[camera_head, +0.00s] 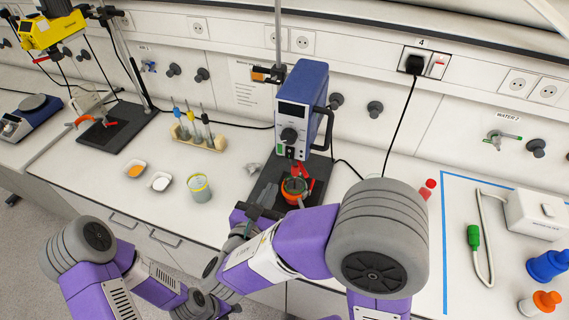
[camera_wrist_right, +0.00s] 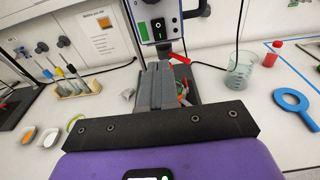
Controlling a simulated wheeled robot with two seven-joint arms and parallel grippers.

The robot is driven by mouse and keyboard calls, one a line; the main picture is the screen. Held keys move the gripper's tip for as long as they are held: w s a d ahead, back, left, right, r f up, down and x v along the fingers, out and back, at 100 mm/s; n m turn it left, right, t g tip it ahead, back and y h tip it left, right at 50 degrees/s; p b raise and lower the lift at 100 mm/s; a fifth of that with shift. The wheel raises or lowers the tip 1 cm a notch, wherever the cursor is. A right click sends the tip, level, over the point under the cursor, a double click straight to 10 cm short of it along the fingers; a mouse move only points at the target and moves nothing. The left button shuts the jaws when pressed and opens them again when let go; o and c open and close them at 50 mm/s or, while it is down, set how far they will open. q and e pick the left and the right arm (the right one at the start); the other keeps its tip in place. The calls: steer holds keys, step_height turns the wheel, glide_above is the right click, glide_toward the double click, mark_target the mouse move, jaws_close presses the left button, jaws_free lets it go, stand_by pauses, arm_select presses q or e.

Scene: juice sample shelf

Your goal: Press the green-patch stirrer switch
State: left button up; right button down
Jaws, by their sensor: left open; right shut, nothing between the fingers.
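The blue overhead stirrer (camera_head: 301,96) stands at the back of the bench on a dark base plate. On its front panel, a green patch (camera_wrist_right: 142,28) sits left of a black rocker switch (camera_wrist_right: 158,28); the green patch is small in the head view (camera_head: 279,150). My right gripper (camera_wrist_right: 158,66) is shut and empty. Its fingers point toward the stirrer, below and short of the switch. In the head view my right gripper (camera_head: 268,194) is low in front of the stirrer, partly hidden by my arm. My left arm is at lower left; its fingers cannot be made out.
An orange-banded vessel (camera_head: 294,187) with red clamps stands under the stirrer. A beaker (camera_head: 199,188), two small dishes and a rack of pipettes (camera_head: 198,136) are to the left. A beaker (camera_wrist_right: 242,68) and a blue ring (camera_wrist_right: 292,104) are to the right.

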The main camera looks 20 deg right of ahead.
mark_target(289, 158)
steer(key=x, duration=1)
steer(key=shift+w+d+p, duration=0.15)
steer(key=shift+p, duration=0.2)
arm_select(q)
steer(key=shift+r, duration=0.4)
steer(key=shift+f, duration=0.1)
arm_select(e)
steer(key=shift+f, duration=0.1)
